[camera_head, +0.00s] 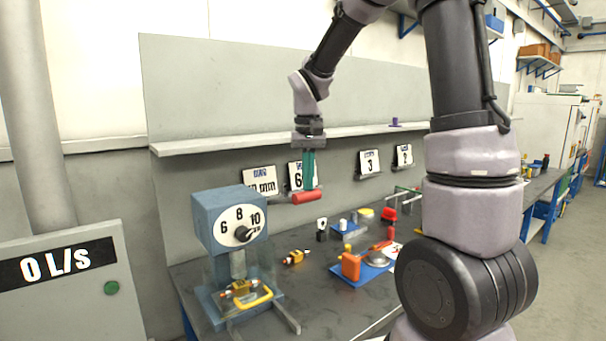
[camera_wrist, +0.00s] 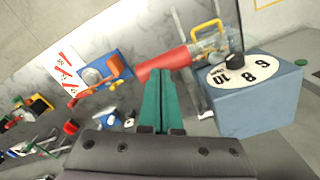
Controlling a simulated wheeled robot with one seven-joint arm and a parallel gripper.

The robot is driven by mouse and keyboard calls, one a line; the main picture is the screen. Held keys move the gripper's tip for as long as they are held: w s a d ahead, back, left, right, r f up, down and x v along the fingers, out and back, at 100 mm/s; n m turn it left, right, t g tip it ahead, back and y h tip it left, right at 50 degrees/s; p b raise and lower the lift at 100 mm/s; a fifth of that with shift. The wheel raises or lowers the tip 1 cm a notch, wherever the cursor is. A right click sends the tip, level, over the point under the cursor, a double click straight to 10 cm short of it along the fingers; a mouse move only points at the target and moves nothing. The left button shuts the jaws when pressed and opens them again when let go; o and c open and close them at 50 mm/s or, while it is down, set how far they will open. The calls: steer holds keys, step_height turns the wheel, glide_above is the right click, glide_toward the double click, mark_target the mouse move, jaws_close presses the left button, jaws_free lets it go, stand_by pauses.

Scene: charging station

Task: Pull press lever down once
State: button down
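The press is a blue-grey box (camera_head: 228,222) with a white dial reading 6, 8 and 10, at the left end of the workbench. Its lever ends in a red cylindrical handle (camera_head: 307,197) to the right of the box. In the wrist view the red handle (camera_wrist: 165,66) lies just beyond my fingertips, and the press box (camera_wrist: 255,105) is at the right. My gripper (camera_head: 309,186) points down with teal fingers close together and nothing seen between them. The tips are at the top of the handle; whether they touch it I cannot tell. The lever's rod is mostly hidden.
A shelf (camera_head: 270,142) runs along the wall panel behind my gripper. Number cards (camera_head: 369,162) hang below it. A blue tray (camera_head: 362,268) with an orange-handled tool and several small parts lie on the bench right of the press. A grey cabinet (camera_head: 75,295) stands at the left.

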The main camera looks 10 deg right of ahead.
mark_target(311, 192)
steer(key=shift+s+d+f, duration=0.1)
steer(key=shift+s+f, duration=0.05)
steer(key=shift+f, duration=0.35)
steer(key=shift+s+d+f, duration=0.1)
steer(key=shift+s+f, duration=0.1)
steer(key=shift+f, duration=0.35)
steer(key=shift+s+f, duration=0.15)
steer(key=shift+f, duration=0.4)
steer(key=shift+s+d+f, duration=0.1)
steer(key=shift+s+f, duration=0.05)
steer(key=shift+f, duration=0.5)
steer(key=shift+s+f, duration=0.1)
steer(key=shift+f, duration=0.5)
steer(key=shift+f, duration=1.3)
